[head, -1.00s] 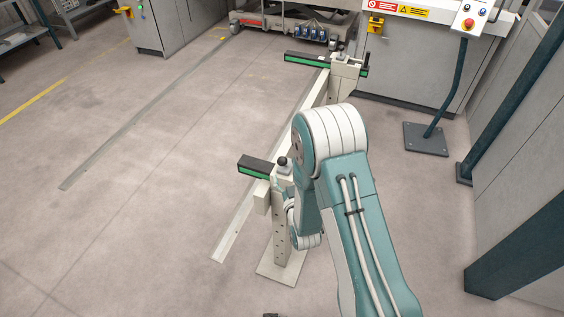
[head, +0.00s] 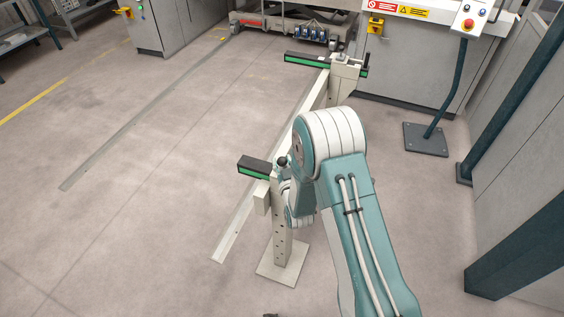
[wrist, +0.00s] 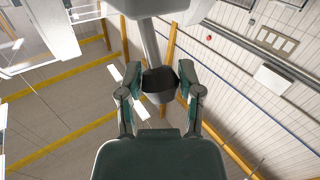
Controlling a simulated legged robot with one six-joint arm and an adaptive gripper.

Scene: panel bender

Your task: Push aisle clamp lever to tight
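The near clamp post (head: 282,232) stands upright on a square foot. A green-and-black bar (head: 254,168) sticks out left from its top, and a black ball knob (head: 283,161) sits above the post. In the wrist view a grey lever rod (wrist: 151,42) ends in a dark knob (wrist: 159,85). My gripper (wrist: 158,72) is open, with its two fingers apart on either side of this dark knob. I cannot tell whether either finger touches it. In the head view my wrist is beside the post top, and my arm hides the fingers.
A long pale rail (head: 232,236) runs along the floor behind the near post. A second post (head: 345,72) with a green-and-black bar (head: 307,59) stands farther back. A control pedestal (head: 436,128) and a dark column (head: 520,240) are at right. The floor at left is clear.

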